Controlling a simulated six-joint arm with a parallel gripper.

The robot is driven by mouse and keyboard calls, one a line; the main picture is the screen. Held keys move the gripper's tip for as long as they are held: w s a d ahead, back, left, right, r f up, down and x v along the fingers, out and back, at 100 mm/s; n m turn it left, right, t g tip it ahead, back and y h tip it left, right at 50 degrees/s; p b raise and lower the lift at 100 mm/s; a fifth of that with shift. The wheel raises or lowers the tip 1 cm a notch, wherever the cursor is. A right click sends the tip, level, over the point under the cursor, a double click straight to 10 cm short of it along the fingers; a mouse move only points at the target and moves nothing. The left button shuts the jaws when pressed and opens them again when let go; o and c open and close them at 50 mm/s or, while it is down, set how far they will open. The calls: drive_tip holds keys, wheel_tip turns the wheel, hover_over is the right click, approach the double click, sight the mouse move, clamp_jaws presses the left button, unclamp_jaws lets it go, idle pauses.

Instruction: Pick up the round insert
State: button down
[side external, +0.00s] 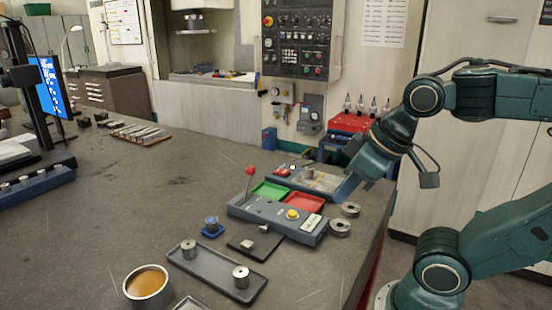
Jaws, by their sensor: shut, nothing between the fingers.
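My gripper (345,188) points down-left over the right end of a mould base (325,190). Its fingers are small and partly merge with the base behind, and nothing shows held in them. Round metal pieces are in view, and I cannot tell which is the round insert. A small round piece (308,173) sits on the mould base, left of my gripper. Two grey metal rings, one at the back (350,210) and one in front (340,228), lie on the table just below my gripper. Two metal cylinders, left (188,249) and right (241,276), stand on a dark tray (212,263).
A blue piece (211,226), a dark plate (245,248) and a cup (147,286) stand nearer.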

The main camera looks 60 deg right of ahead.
drive_tip(key=c, duration=2.2)
unclamp_jaws()
drive_tip(key=c, duration=1.1)
unclamp_jaws()
drive_tip(key=shift+o, duration=0.2)
drive_tip(key=w+d+r+m+g, duration=0.2)
drive_tip(key=w+d+r+m, duration=0.35)
drive_tip(key=w+m, duration=0.2)
drive_tip(key=m+g, duration=0.4)
drive_tip(key=m, duration=1.1)
hover_over(309, 168)
drive_tip(key=shift+n, duration=0.25)
drive_tip(key=shift+s+a+f, duration=0.1)
drive_tip(key=shift+f, duration=6.2)
